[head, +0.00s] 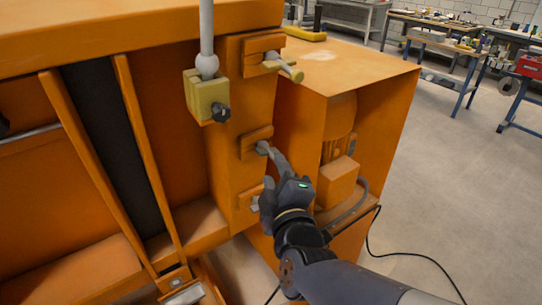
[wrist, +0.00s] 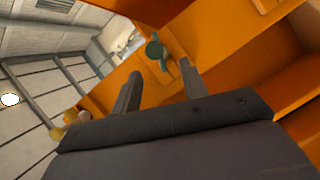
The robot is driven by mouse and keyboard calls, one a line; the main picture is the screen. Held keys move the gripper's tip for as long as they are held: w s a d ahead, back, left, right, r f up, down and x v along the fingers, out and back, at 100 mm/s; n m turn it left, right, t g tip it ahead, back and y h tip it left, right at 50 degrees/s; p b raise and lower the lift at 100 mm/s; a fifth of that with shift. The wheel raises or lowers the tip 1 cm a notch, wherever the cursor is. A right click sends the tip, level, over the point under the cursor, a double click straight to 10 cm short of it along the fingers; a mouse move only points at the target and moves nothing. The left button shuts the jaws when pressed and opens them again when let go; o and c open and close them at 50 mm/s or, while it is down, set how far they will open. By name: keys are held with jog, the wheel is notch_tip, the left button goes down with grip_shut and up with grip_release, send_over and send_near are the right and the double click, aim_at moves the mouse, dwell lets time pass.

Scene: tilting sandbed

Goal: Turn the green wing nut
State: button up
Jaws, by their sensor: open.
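The green wing nut (wrist: 154,50) sits on the orange machine and shows in the wrist view just beyond the fingertips, near the gap between them. In the head view it is a small greenish piece (head: 262,147) on a raised orange block, partly hidden by my finger. My gripper (wrist: 160,70) is open with nothing between its fingers. In the head view my gripper (head: 269,172) is close in front of the block. I cannot tell whether a finger touches the nut.
A beige handle (head: 286,68) sticks out above, and a grey fastener (head: 255,203) sits below. A yellowish block (head: 207,95) with a black knob hangs to the left. An orange motor (head: 339,132) stands close on the right. Open floor (head: 450,170) lies farther right.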

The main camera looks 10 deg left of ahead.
aim_at(269, 155)
jog(key=shift+x, duration=3.2)
grip_shut()
